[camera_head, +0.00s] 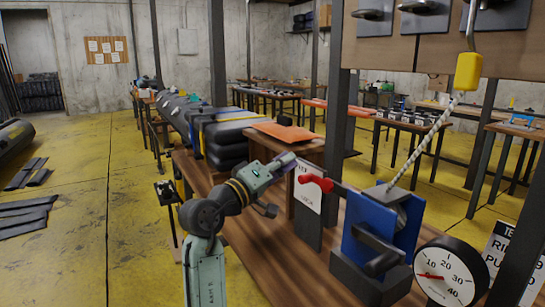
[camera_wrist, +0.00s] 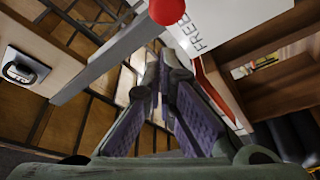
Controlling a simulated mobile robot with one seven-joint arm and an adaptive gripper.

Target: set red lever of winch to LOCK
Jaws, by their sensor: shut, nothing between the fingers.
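The winch (camera_head: 362,238) has blue side plates and stands on the wooden bench in the head view, with a dark crank handle at its front. Its lever ends in a red knob (camera_head: 318,183), left of the winch. In the wrist view the red knob (camera_wrist: 168,12) is at the top centre, on a grey bar. A white label plate (camera_head: 307,195) stands behind the knob; the wrist view shows "FREE" on the plate (camera_wrist: 240,32). My gripper (camera_head: 289,162) is shut and empty, up and left of the knob. Its purple-padded fingers (camera_wrist: 163,72) appear below the knob in the wrist view.
A striped rope with a yellow piece (camera_head: 468,72) rises from the winch. A round gauge (camera_head: 450,275) is at the front right. An orange sheet (camera_head: 285,132) lies on a wooden box behind my gripper. A dark post (camera_head: 338,110) stands behind the winch.

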